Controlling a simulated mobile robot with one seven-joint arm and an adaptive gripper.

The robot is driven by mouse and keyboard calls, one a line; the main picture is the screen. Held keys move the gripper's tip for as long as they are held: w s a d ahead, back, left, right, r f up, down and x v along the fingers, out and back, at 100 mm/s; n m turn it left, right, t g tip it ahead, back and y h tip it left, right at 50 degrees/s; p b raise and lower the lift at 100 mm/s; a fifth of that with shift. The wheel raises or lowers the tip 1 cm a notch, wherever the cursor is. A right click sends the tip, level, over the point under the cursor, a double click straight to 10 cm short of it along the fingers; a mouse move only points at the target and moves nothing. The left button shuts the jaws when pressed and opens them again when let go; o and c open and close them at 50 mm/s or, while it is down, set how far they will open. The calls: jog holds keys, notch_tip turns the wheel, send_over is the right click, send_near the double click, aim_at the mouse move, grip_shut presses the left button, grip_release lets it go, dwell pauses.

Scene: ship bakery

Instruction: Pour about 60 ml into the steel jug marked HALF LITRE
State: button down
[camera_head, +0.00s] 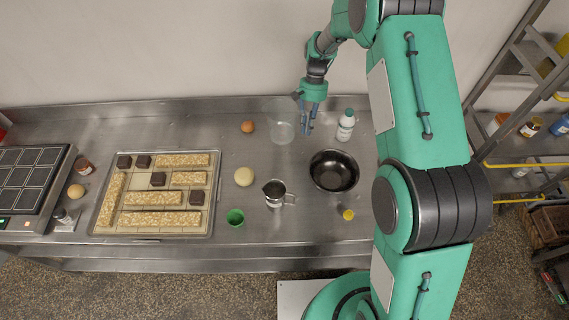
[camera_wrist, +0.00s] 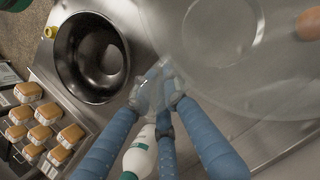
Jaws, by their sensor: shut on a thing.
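The steel jug (camera_head: 274,193) stands upright on the counter near the front, with its handle to the right; its marking is too small to read. My gripper (camera_head: 307,118) is beyond it at the back of the counter, pointing down. It is shut on a clear see-through jug (camera_head: 281,130), which is on its left. In the wrist view my blue fingers (camera_wrist: 163,92) close at the clear jug's side, and the jug (camera_wrist: 225,75) fills the upper right. I cannot tell how much liquid it holds, or whether it touches the counter.
A black bowl (camera_head: 334,185) stands right of the steel jug, and a white bottle (camera_head: 345,126) stands right of my gripper. A green cup (camera_head: 235,217), a pale ball (camera_head: 243,176) and a brown egg-like thing (camera_head: 248,127) are near. A tray (camera_head: 150,237) of bars lies left.

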jog(key=s+d+p, duration=0.5)
jog(key=s+d, duration=0.2)
jog(key=s, duration=0.6)
jog(key=s+d+p, duration=0.5)
jog(key=s+d, duration=0.1)
jog(key=s, duration=0.7)
jog(key=shift+s+d+r, duration=0.25)
jog(key=shift+d+r, duration=0.05)
jog(key=shift+d, duration=0.1)
jog(key=shift+r, duration=0.1)
